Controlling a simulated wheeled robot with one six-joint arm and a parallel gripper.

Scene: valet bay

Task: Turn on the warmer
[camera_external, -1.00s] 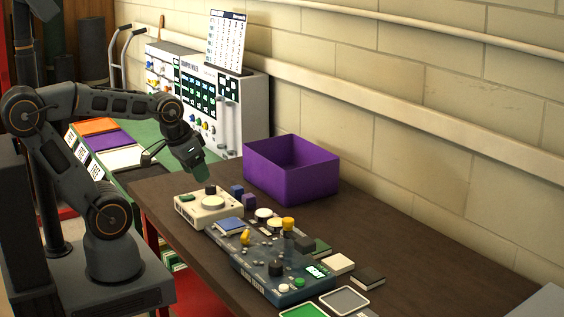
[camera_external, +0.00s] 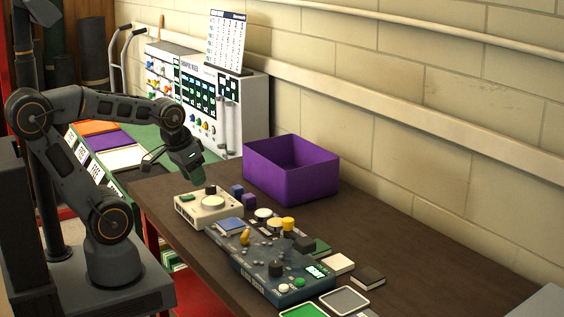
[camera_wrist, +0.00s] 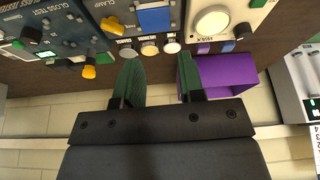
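The likely warmer is a cream box (camera_external: 183,212) with a round pale plate (camera_external: 213,202), a black knob (camera_external: 210,190) and a green part (camera_external: 187,197). It stands at the table's left end. In the wrist view the cream box (camera_wrist: 195,8) is at the top right, cut by the frame edge, with its black knob (camera_wrist: 243,30) at its corner. My gripper (camera_external: 196,174) hangs above and behind the box, apart from it. In the wrist view my gripper (camera_wrist: 158,82) has its two green fingers spread, with nothing between them.
A dark blue control panel (camera_external: 262,284) with knobs, levers and buttons stands right of the cream box. Flat cards and blocks lie at the front right. The table's back right is clear.

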